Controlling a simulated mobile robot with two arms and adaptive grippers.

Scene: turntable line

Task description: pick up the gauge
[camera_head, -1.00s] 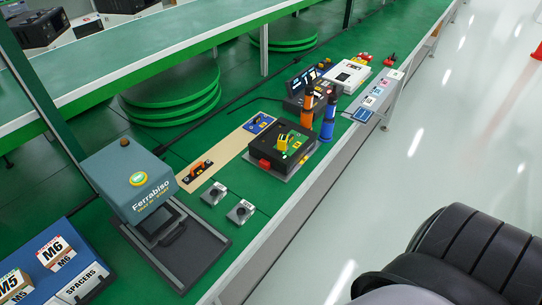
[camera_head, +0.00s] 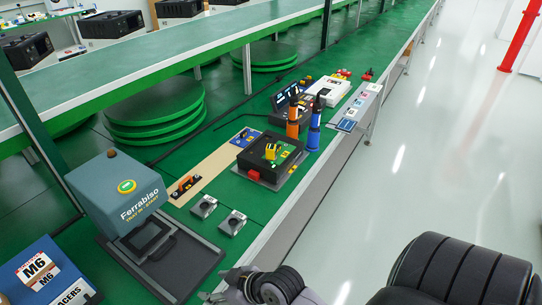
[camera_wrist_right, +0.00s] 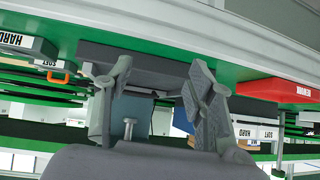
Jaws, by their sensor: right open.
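An orange-handled dark tool (camera_head: 185,186), which may be the gauge, lies on a beige strip on the green bench. A small blue item (camera_head: 243,136) lies on a blue pad at the strip's far end; I cannot tell for certain which is the gauge. My right gripper (camera_head: 212,297) enters at the bottom of the head view, by the bench's front edge and well short of the strip. In the right wrist view its two fingers (camera_wrist_right: 160,85) stand apart with nothing between them. My left gripper is not in view.
A grey-blue Ferrabiso machine (camera_head: 118,190) stands at left. Two small grey blocks (camera_head: 218,214) sit in front of the strip. A black fixture (camera_head: 270,160) with a yellow part and orange and blue bottles (camera_head: 314,128) stand to the right. Open floor lies right of the bench.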

